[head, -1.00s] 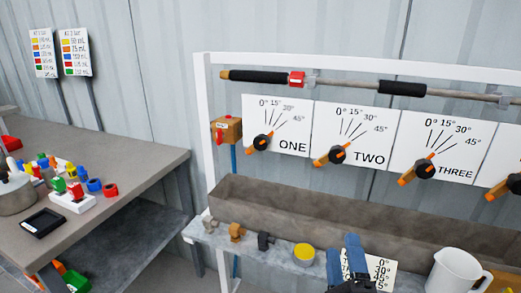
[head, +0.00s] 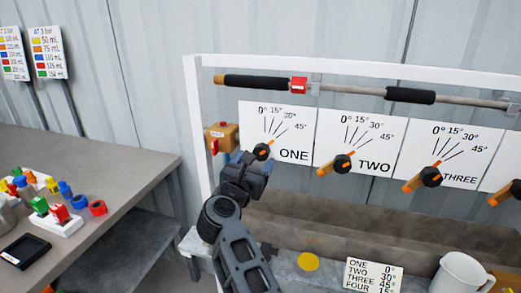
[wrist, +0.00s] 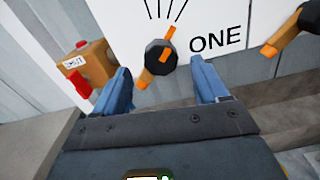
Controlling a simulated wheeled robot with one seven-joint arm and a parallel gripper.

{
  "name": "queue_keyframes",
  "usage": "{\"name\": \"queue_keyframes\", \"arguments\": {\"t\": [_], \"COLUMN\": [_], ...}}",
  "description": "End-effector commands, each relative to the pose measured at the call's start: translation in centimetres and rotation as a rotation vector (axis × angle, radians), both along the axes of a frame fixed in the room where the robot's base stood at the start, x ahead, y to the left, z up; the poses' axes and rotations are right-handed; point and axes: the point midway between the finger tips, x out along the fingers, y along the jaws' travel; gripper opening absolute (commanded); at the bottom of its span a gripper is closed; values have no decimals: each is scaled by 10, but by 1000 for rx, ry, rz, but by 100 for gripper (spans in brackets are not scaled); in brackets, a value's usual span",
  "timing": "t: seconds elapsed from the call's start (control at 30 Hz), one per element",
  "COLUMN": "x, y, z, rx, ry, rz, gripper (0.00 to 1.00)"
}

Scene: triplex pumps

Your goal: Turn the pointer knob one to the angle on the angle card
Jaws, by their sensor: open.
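Pointer knob one (head: 262,151) is a black round knob with an orange bar, on the white ONE panel (head: 293,135). Its bar slants from lower left to upper right; it also shows in the wrist view (wrist: 157,60). My gripper (head: 246,160) is open in front of the knob. In the wrist view the fingertips (wrist: 160,70) are on either side of the knob in the picture. I cannot tell whether they touch it or how far ahead it is. The angle card (head: 373,276) reads ONE 0°, TWO 30°, THREE 45°, FOUR 15°.
Knob two (head: 342,163) and knob three (head: 431,176) are to the right. A wooden box with a red lever (head: 221,138) is close left of my gripper. A trough (head: 340,222), yellow disc (head: 308,261) and white jug (head: 460,271) are below. A padded bar (head: 350,90) runs above.

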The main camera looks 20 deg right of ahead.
Motion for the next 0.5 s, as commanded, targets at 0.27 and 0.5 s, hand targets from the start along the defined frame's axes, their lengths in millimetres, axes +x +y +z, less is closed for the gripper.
{"name": "queue_keyframes", "arguments": {"t": [0.27, 0.5], "x": [34, 48], "y": [-26, -36], "z": [1, 0], "rx": [-4, -4], "ry": [2, 2], "rz": [-2, 0], "gripper": [73, 73]}}
